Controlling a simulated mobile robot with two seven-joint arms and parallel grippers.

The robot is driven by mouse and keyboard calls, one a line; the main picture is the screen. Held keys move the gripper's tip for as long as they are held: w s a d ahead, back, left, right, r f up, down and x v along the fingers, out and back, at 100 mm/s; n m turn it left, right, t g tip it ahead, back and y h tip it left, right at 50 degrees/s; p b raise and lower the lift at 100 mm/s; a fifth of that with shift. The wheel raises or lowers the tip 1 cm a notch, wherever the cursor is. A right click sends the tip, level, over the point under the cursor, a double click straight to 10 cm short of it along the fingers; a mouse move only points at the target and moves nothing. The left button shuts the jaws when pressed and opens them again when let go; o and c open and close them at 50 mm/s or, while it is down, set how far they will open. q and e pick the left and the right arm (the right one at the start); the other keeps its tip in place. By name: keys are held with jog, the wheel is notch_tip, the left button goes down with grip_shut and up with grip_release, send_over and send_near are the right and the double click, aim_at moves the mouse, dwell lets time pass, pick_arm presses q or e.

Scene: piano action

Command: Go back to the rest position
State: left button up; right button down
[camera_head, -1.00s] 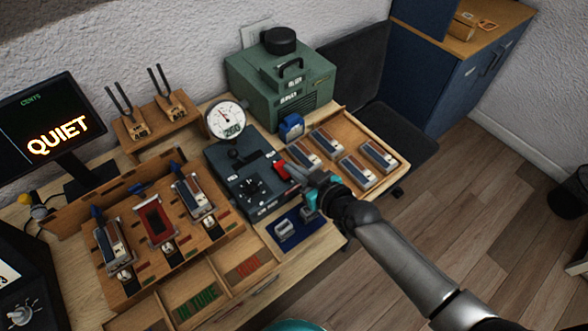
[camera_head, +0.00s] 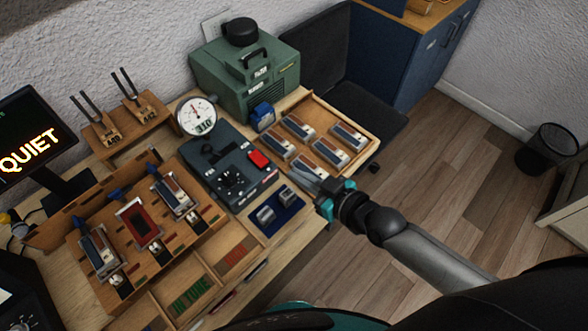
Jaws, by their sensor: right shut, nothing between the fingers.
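My right gripper (camera_head: 312,183) is shut with nothing in it. Its arm comes in from the lower right. The fingers are above the table's front right edge, close to the near edge of the wooden tray (camera_head: 372,150). They are apart from the dark control box (camera_head: 213,168), whose red button (camera_head: 259,160) is in full view. My left gripper is out of view.
A wooden rack (camera_head: 190,235) with several metal-and-wood blocks stands at the left. The tray holds several similar blocks. A blue mat (camera_head: 284,223) with metal pieces lies near the front edge. A green machine (camera_head: 262,95) stands behind.

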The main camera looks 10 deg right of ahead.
dwell(0.5)
jog(key=s+d+r+m+g+h, duration=0.2)
jog(key=s+d+m+g+h, duration=0.5)
jog(key=s, duration=0.8)
notch_tip(320, 180, down, 28)
jog(key=s+d+n+g+h+b, duration=0.1)
jog(key=d+n+g+b, duration=0.1)
jog(key=b, duration=0.6)
jog(key=s+d+f+b, duration=0.1)
jog(key=s+f+b, duration=0.2)
jog(key=s+f, duration=0.5)
jog(key=s+d+f+g+b, duration=0.1)
jog(key=s+f+b, duration=0.3)
jog(key=s+f, duration=0.4)
notch_tip(320, 180, down, 7)
jog(key=shift+s+d, duration=0.25)
jog(key=shift+d, duration=0.1)
